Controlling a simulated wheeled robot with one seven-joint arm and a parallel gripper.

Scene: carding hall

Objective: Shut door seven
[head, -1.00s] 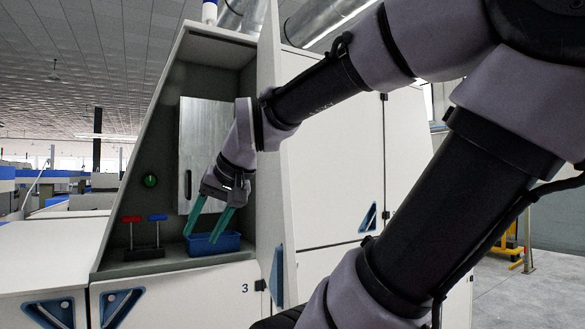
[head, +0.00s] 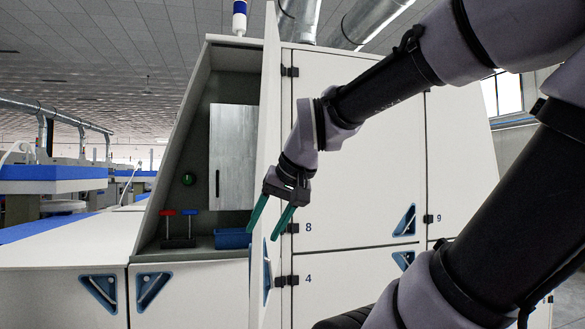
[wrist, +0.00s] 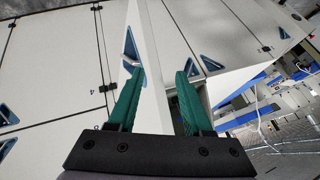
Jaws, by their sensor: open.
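Door seven is, as far as I can tell, the white panel (head: 268,110) standing open almost edge-on to the head view, to the right of the open grey compartment (head: 196,120). Its own number is not visible. A blue triangular handle (head: 267,274) shows low on it. My gripper (head: 265,231) is open and empty, its green fingers pointing down and left and overlapping the door's lower half in the picture. In the wrist view, the white panel (wrist: 160,90) shows between and beyond the two fingers (wrist: 157,85). I cannot tell whether they touch it.
Inside the compartment are a blue bin (head: 233,239), red-handled (head: 168,213) and blue-handled (head: 190,213) tools, a green knob (head: 188,179) and a grey metal panel (head: 232,155). Closed door 8 (head: 345,150) is right of the open door. A low white cabinet (head: 70,240) extends left.

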